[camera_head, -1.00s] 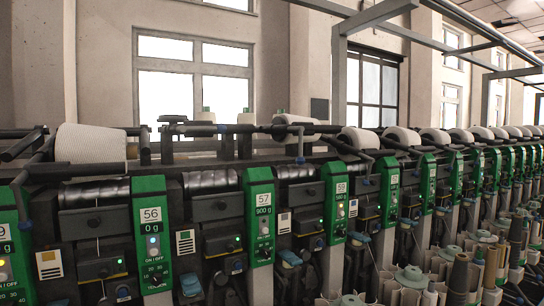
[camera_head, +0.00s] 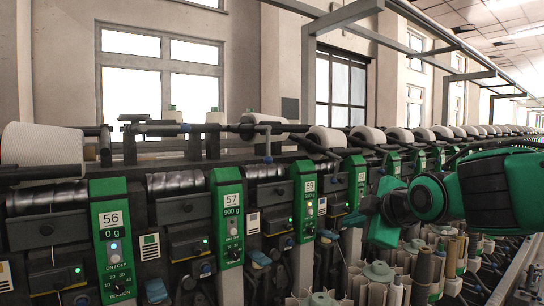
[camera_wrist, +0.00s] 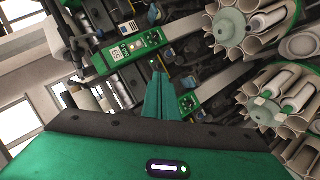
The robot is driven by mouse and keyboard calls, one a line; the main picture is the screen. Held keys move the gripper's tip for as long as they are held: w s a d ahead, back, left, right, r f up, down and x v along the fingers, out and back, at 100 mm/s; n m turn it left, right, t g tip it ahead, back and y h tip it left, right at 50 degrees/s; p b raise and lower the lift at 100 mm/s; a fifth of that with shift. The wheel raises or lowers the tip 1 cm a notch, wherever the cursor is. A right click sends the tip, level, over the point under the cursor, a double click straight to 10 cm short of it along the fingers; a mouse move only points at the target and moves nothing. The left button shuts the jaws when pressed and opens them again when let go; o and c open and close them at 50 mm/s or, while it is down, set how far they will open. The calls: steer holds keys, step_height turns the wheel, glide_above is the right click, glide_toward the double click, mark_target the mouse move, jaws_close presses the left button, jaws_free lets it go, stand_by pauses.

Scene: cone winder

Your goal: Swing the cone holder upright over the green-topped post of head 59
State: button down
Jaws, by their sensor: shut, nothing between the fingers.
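The green-topped post of head 59 (camera_head: 308,200) stands in the middle of the winder, with a number plate and small lights.
Posts 57 (camera_head: 227,215) and 56 (camera_head: 113,240) stand to the left. A large cone (camera_head: 40,145) is at far left. Bobbin magazines (camera_head: 378,272) jut out at lower right, and also fill the wrist view's right side (camera_wrist: 232,25). More heads recede to the right.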

mark_target(269, 151)
steer(key=a+r+n+t+y, duration=0.3)
steer(key=a+r+n+y, duration=0.5)
steer(key=a+r, duration=0.85)
steer(key=shift+n+h, duration=0.6)
steer(key=shift+h, duration=0.2)
steer(key=shift+w+a+f, duration=0.2)
steer(key=shift+w+a, duration=0.3)
steer(key=shift+w, duration=1.45)
steer(key=shift+w+a+f, duration=0.25)
steer(key=shift+w+a, duration=0.3)
steer(key=shift+w, duration=1.35)
steer(key=shift+w+a+f, duration=0.2)
steer(key=shift+w+a, duration=0.3)
steer(key=shift+w, duration=1.45)
